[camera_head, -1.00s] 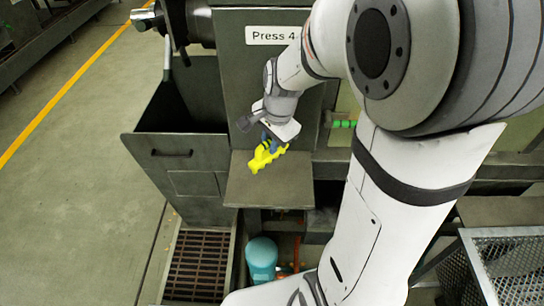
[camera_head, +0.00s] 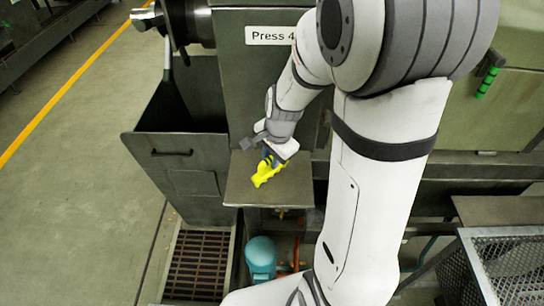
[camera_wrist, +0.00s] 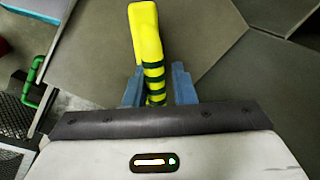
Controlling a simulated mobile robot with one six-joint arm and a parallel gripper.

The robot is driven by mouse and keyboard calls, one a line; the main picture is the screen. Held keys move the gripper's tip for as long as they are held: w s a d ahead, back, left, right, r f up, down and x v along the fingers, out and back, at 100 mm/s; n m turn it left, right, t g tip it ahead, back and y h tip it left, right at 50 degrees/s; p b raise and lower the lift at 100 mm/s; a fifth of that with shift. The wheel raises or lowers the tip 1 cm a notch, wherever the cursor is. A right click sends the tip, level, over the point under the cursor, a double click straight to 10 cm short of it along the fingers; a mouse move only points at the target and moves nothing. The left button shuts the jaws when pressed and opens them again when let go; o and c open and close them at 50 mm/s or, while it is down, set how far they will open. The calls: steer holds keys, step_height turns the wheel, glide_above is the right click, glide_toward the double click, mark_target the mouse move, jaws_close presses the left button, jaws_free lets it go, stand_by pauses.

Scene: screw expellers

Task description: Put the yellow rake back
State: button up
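The yellow rake (camera_head: 267,171) is over the small grey shelf below the Press 4 sign in the head view. My gripper (camera_head: 270,156) is at its upper end. In the wrist view the rake's yellow body (camera_wrist: 146,40) points away from me, and its dark-green-banded part (camera_wrist: 153,82) lies between the blue fingers of my gripper (camera_wrist: 158,88). Whether the rake touches the shelf (camera_head: 285,190) is not clear.
A dark open bin (camera_head: 178,170) stands left of the shelf. A teal container (camera_head: 261,255) and a floor grate (camera_head: 200,260) are below. A mesh basket (camera_head: 510,265) is at right. A green handle (camera_head: 487,82) hangs on the press at upper right.

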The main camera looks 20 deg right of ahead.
steer(key=shift+o, duration=1.1)
steer(key=shift+s+f, duration=0.1)
steer(key=shift+r, duration=0.3)
step_height(320, 180, up, 10)
steer(key=s+d, duration=0.1)
steer(key=s, duration=0.1)
steer(key=s+r+n+t+h, duration=0.1)
steer(key=s+r+n, duration=0.2)
steer(key=s+n, duration=0.9)
steer(key=shift+s+a+r+n, duration=0.3)
steer(key=shift+s+a+n, duration=0.05)
steer(key=shift+a+n, duration=0.1)
